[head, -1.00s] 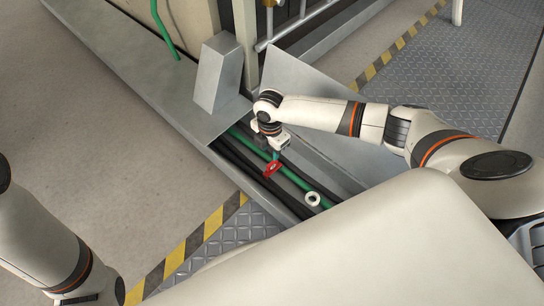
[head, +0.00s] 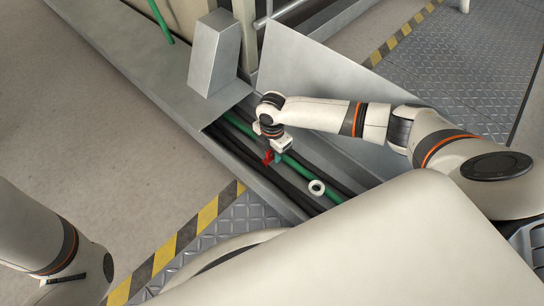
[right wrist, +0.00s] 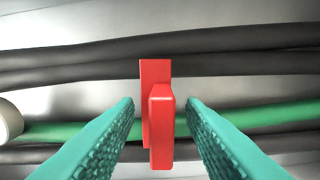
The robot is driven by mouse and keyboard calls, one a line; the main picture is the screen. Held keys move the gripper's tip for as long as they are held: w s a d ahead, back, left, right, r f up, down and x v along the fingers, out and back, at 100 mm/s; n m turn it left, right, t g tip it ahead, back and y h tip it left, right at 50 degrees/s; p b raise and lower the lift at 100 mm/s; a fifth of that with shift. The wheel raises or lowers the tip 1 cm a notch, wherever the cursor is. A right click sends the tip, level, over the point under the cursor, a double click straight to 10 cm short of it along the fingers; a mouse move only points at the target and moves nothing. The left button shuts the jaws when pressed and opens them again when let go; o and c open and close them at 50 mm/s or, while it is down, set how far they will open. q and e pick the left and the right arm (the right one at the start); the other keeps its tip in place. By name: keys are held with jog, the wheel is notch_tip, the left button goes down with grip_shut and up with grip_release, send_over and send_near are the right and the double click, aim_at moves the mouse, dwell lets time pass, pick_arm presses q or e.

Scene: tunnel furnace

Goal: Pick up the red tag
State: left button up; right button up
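The red tag (head: 267,157) is in the cable trough in the head view, partly behind my right gripper (head: 273,157). In the right wrist view the tag (right wrist: 161,120) stands between the two teal fingers of my right gripper (right wrist: 160,103). A gap shows on each side of the tag, so the gripper is open around it and not pressing on it. My left arm shows at the lower left of the head view, but its gripper is out of the picture.
Black cables (right wrist: 80,60) and a green pipe (head: 333,196) run along the metal trough. A white ring (head: 316,187) sits around the green pipe near the tag. A raised metal cover plate (head: 315,85) and a grey box (head: 214,55) stand beside the trough.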

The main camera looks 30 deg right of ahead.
jog(key=shift+f, duration=0.1)
grip_shut()
